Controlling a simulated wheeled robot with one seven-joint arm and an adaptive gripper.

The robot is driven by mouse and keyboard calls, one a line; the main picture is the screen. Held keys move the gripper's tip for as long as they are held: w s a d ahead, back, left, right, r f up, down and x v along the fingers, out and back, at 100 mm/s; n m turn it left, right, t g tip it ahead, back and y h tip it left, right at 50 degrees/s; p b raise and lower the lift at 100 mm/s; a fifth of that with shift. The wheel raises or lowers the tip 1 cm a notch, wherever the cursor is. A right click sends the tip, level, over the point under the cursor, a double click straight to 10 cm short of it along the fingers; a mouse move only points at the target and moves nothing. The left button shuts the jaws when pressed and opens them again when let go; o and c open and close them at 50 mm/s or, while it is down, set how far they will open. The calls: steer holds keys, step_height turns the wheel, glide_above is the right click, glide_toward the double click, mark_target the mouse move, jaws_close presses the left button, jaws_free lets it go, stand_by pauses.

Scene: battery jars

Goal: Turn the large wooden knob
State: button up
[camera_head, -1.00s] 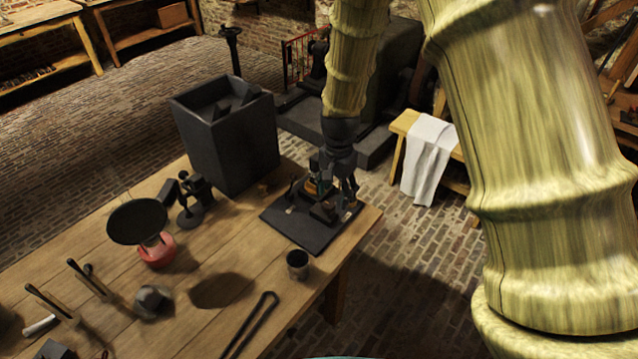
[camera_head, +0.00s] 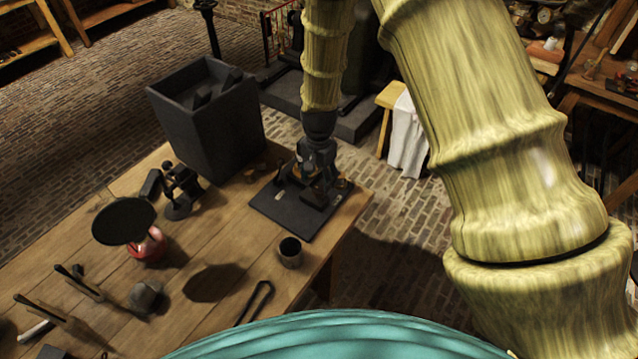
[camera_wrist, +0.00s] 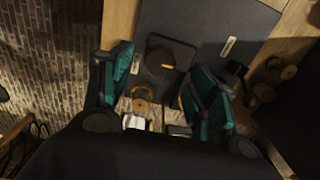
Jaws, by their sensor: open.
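My gripper (camera_head: 318,178) points down over a dark board (camera_head: 272,205) at the far right corner of the wooden table. In the wrist view my gripper (camera_wrist: 161,70) is open, with one teal-padded finger on each side. A round, dark brown knob-like piece (camera_wrist: 160,61) on a black square base lies between the fingers, apparently the large wooden knob. I cannot tell whether the fingers touch it. Smaller tan round parts (camera_wrist: 142,92) sit nearer the palm. In the head view my gripper hides most of these parts.
A tall dark open box (camera_head: 205,118) stands left of the board. A small dark cup (camera_head: 290,252), tongs (camera_head: 256,303), a black dish on a red base (camera_head: 124,222) and a dark stand (camera_head: 181,190) are on the table. Brick floor lies past the table's right edge.

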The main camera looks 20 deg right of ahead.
mark_target(319, 188)
steer(key=shift+f+p, duration=0.6)
steer(key=shift+f, duration=1.45)
steer(key=c, duration=1)
